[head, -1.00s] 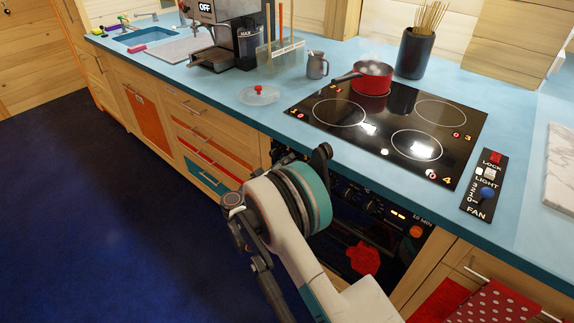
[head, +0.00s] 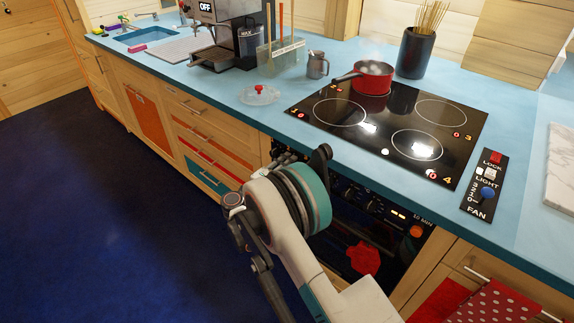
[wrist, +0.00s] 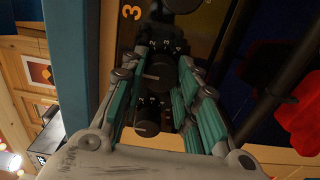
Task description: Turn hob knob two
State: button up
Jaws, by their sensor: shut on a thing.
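In the wrist view my gripper (wrist: 162,58) points at a row of dark round knobs on the black cooker front. Its teal-sided fingers stand on both sides of a dark knob (wrist: 159,72) and are shut on it. Another dark knob (wrist: 150,116) shows between the fingers, closer to the palm. I cannot read which knob is number two. In the head view my arm hides the gripper and the left part of the knob row; a few knobs (head: 372,207) show to its right.
The black hob (head: 385,120) lies above, with a red pot (head: 373,78) at its back. A fan and light panel (head: 483,185) is to the right. A red cloth-like thing (head: 363,259) hangs on the oven front, and shows close by in the wrist view (wrist: 303,112).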

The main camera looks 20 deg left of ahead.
dwell(0.4)
jog(key=o, duration=1.1)
jog(key=shift+c, duration=0.2)
jog(key=v, duration=1.2)
